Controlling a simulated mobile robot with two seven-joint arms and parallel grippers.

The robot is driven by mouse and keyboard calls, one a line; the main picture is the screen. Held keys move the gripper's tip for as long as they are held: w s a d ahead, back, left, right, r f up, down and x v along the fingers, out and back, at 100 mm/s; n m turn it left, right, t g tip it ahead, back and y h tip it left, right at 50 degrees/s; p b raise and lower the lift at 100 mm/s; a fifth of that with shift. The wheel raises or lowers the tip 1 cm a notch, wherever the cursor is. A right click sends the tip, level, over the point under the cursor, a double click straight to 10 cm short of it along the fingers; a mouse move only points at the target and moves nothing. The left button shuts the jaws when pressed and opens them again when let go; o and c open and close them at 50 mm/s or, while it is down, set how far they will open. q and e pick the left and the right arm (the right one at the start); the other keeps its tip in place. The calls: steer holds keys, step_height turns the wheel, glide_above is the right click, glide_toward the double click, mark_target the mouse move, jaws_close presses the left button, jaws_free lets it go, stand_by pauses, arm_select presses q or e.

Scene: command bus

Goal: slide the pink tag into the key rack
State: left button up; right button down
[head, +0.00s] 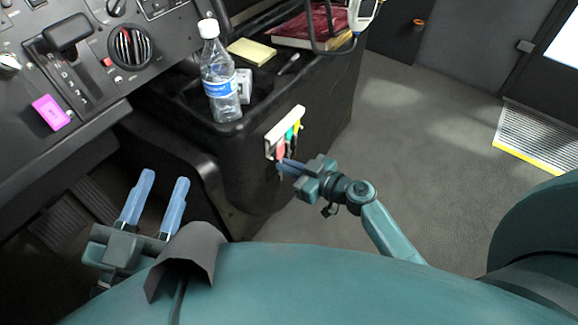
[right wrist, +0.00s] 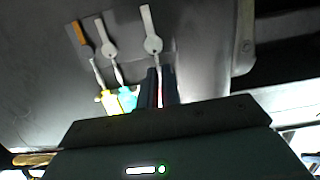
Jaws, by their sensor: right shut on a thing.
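The pale key rack (head: 287,124) is on the side of the black console in the head view. A pinkish-red tag (head: 280,150) is at its lower left, at my right gripper's fingertips. Green (head: 290,133) and yellow (head: 297,128) tags hang beside it. My right gripper (head: 282,165) is shut on the pinkish tag, just below the rack. In the right wrist view a thin reddish edge shows between the fingers (right wrist: 160,88), under a white clip-like piece (right wrist: 152,35); the fingers hide most of the tag. My left gripper (head: 164,178) is open and empty at lower left.
A water bottle (head: 220,80), yellow notepad (head: 251,51) and dark red book (head: 312,25) stand or lie on the console. A magenta block (head: 51,112) sits on the dashboard at left. Open grey floor (head: 420,150) lies right of the console.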

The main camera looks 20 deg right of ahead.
stand_by(0.5)
steer(key=shift+b+x, duration=0.85)
steer(key=shift+b, duration=0.3)
